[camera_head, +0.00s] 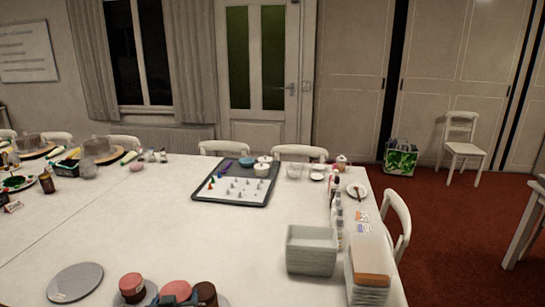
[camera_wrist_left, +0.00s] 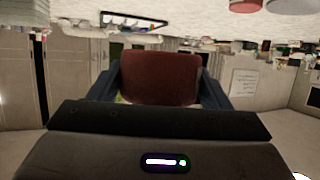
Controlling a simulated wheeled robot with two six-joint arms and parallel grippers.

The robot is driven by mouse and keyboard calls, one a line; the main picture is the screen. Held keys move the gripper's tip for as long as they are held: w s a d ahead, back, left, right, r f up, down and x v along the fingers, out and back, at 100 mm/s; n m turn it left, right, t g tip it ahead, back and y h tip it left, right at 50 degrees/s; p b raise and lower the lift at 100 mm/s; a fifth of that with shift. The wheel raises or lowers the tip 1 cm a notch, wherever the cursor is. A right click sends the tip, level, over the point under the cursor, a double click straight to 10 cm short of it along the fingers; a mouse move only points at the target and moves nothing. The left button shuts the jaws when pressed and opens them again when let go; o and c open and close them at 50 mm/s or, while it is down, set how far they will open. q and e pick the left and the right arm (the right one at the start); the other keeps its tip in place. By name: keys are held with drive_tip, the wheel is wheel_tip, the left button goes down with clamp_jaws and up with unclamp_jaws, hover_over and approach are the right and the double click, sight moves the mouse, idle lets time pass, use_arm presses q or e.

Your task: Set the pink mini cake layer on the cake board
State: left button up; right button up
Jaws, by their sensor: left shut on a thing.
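The pink mini cake layer (camera_head: 175,287) is at the bottom of the head view, between a redder layer and a dark brown one. My left gripper (camera_head: 176,299) is shut on it. In the left wrist view the layer (camera_wrist_left: 160,78) looks dark reddish-brown in shadow, between the two blue fingers. An empty flat grey round disc (camera_head: 75,283), seemingly the cake board, lies on the table to the left, apart from the gripper. The bottom of the held layer is hidden in the head view. My right gripper is not in view.
The redder layer (camera_head: 131,284) and the brown one (camera_head: 206,293) stand close on either side. A stack of grey containers (camera_head: 311,250) stands to the right. A dark-rimmed tray (camera_head: 200,194) with small pieces lies further back. The table between is clear.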

sight(182, 299)
use_arm(q)
drive_tip(key=s+d+r+m+h, duration=0.1)
drive_tip(key=r, duration=0.1)
drive_tip(key=s+d+r+m+h, duration=0.1)
drive_tip(key=s+d+r, duration=0.1)
drive_tip(key=shift+h, duration=0.3)
drive_tip(key=w+a+f+n+g+y, duration=0.2)
drive_tip(key=w+a+f+n+y, duration=0.3)
drive_tip(key=a, duration=0.3)
drive_tip(key=w+a+f+n+g+y, duration=0.2)
drive_tip(key=w+a+f+n+y, duration=0.2)
drive_tip(key=a+f, duration=0.3)
drive_tip(key=shift+w+a+f+n+g+y, duration=0.25)
drive_tip(key=shift+w+a+n+g+y, duration=0.25)
drive_tip(key=shift+a, duration=0.65)
drive_tip(key=shift+r+p, duration=0.1)
drive_tip(key=shift+p, duration=0.2)
